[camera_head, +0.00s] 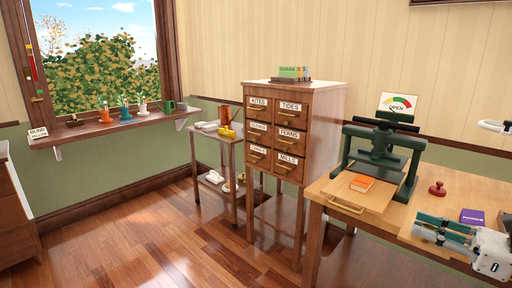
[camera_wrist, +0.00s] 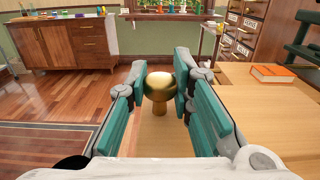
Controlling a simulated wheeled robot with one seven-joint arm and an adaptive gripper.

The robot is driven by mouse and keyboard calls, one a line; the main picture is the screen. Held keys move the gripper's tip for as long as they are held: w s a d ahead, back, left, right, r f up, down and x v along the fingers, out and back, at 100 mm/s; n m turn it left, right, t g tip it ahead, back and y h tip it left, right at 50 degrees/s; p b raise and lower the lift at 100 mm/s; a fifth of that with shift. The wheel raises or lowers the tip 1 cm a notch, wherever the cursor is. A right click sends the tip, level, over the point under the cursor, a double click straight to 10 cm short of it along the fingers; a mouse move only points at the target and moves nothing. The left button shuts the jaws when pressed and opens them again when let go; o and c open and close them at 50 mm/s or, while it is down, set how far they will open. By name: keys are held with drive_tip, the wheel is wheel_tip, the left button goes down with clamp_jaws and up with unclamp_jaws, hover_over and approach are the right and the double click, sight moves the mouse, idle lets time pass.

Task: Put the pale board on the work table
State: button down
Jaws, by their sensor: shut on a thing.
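My gripper (camera_head: 440,231) is at the near front edge of the work table (camera_head: 425,192), at the right of the head view. In the wrist view its green-padded fingers (camera_wrist: 160,92) are shut on an upright brass knob (camera_wrist: 159,84). A pale wooden board (camera_wrist: 165,140) shows below the knob, between the fingers. In the head view the pale board (camera_head: 408,238) shows as a light edge under my gripper, at the table's front. My gripper hides most of it, and I cannot tell whether it touches the tabletop.
A drawer cabinet (camera_head: 297,130) and a small cart (camera_head: 215,150) stand to the left. The floor in front is clear.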

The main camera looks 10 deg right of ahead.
drive_tip(key=shift+w+f, duration=0.15)
drive_tip(key=shift+w, duration=0.1)
drive_tip(key=shift+s, duration=0.1)
drive_tip(key=w+a+f+n+g+y, duration=0.1)
drive_tip(key=w+a+f, duration=0.25)
drive_tip(key=a, duration=0.45)
drive_tip(key=w+a+f+n+g+y, duration=0.1)
drive_tip(key=w+a+f+g+y, duration=0.2)
drive_tip(key=a, duration=0.5)
drive_tip(key=w+a+f+n, duration=0.1)
drive_tip(key=w+a+f, duration=0.25)
drive_tip(key=a, duration=0.45)
wheel_tip(320, 180, up, 10)
drive_tip(key=p, duration=1.7)
drive_tip(key=shift+d+f, duration=0.15)
drive_tip(key=shift+d, duration=0.1)
